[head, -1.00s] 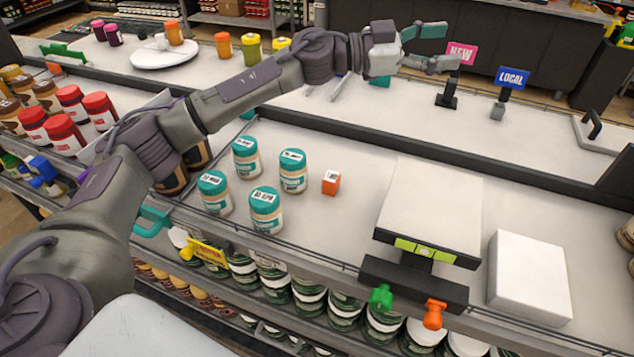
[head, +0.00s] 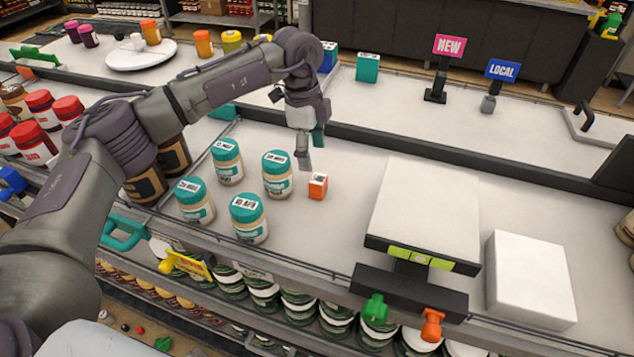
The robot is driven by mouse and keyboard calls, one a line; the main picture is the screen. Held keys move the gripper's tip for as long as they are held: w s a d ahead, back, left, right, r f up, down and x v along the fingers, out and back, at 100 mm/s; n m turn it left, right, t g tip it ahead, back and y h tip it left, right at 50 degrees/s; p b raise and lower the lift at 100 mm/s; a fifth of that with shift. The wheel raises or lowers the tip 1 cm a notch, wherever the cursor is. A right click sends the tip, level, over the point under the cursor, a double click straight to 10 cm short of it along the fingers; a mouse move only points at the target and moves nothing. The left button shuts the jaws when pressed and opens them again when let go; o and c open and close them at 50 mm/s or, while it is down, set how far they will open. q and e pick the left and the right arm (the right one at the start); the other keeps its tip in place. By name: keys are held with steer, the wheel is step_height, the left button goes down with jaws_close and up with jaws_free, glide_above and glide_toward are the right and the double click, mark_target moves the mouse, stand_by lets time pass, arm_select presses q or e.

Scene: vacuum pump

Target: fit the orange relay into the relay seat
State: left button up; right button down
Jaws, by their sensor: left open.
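A small orange block with a white label on top (head: 317,187), which looks like the orange relay, sits on the white shelf right of the teal-lidded jars. My left gripper (head: 309,150) points down just above and behind it, open and empty, apart from it as far as I can see. I cannot make out a relay seat for certain. A scale-like unit with a pale top plate (head: 424,210) stands to the right; its dark front bar carries a green knob (head: 374,308) and an orange knob (head: 432,325). My right gripper is not in view.
Several teal-lidded jars (head: 249,218) stand close left of the block. A white box (head: 529,280) stands at the right. A dark rail (head: 400,150) runs behind the shelf, with NEW (head: 450,46) and LOCAL (head: 503,70) signs beyond. The shelf between block and scale is clear.

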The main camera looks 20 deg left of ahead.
mark_target(318, 178)
arm_select(q)
steer(key=f, duration=0.3)
steer(key=shift+d+f+p, duration=0.2)
steer(key=shift+p, duration=0.1)
steer(key=shift+d+f+p, duration=0.2)
steer(key=shift+f+p, duration=0.3)
steer(key=shift+f, duration=0.05)
steer(key=f, duration=0.1)
steer(key=f+p, duration=0.1)
steer(key=f, duration=0.1)
steer(key=shift+w+d+f+p, duration=0.1)
steer(key=shift+d+f+p, duration=0.2)
steer(key=shift+f, duration=0.35)
steer(key=c, duration=0.3)
jaws_close()
step_height(318, 178, up, 9)
steer(key=b, duration=0.3)
steer(key=shift+r, duration=0.55)
steer(key=m, duration=0.3)
steer(key=s+m, duration=0.1)
steer(key=m, duration=0.1)
steer(key=shift+a+r+g, duration=0.1)
steer(key=shift+r+g, duration=0.2)
steer(key=s+a+f+n+t+y, duration=0.1)
steer(key=s+n+t, duration=0.1)
steer(key=s+n, duration=1.4)
steer(key=n, duration=0.7)
steer(key=shift+s+a+f, duration=0.2)
steer(key=shift+s+a, duration=0.1)
steer(key=shift+s, duration=0.05)
